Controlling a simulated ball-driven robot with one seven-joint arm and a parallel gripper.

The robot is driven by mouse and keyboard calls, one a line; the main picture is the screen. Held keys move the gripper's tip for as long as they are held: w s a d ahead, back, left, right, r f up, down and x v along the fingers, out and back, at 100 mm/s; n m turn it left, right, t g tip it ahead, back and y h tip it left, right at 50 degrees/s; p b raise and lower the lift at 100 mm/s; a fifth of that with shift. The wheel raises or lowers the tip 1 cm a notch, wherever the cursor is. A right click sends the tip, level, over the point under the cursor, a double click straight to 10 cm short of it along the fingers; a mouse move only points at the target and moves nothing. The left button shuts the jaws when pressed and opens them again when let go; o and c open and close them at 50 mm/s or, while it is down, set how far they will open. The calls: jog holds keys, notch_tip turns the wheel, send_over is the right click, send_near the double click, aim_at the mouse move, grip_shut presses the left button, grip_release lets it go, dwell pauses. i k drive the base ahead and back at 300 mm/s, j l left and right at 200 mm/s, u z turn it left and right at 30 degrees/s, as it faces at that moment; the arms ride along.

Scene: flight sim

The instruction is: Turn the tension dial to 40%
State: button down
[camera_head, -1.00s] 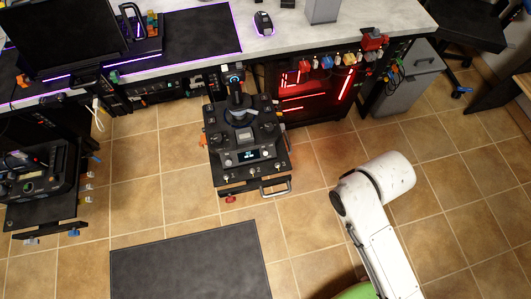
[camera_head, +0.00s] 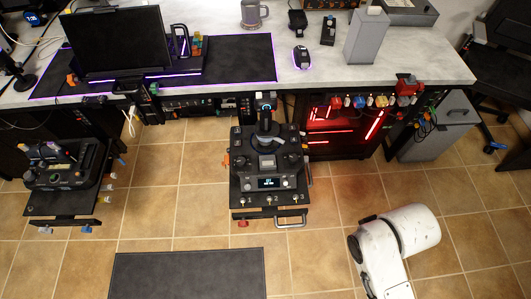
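A black flight-stick unit (camera_head: 268,165) stands in front of the desk, with a joystick (camera_head: 265,122) rising from its base. A small lit display (camera_head: 270,183) sits on its front face, its text too small to read. Small knobs lie around the display, and I cannot tell which one is the tension dial or its setting. Numbered switches and a metal handle (camera_head: 291,219) are along the unit's front edge. Only a white link of my arm shows at the lower right, apart from the unit. My gripper is out of view.
A second control unit (camera_head: 68,175) stands on a black stand at the left. The desk (camera_head: 350,75) runs along the back, with a monitor and mouse. A red-lit computer case (camera_head: 345,125) is under it. A dark mat (camera_head: 188,275) lies on the tiled floor.

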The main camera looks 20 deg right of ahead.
aim_at(241, 162)
jog(key=i+j+u, duration=0.15)
jog(key=i+u, duration=0.15)
jog(key=i, duration=0.2)
jog(key=i+u, duration=0.35)
jog(key=i, duration=0.15)
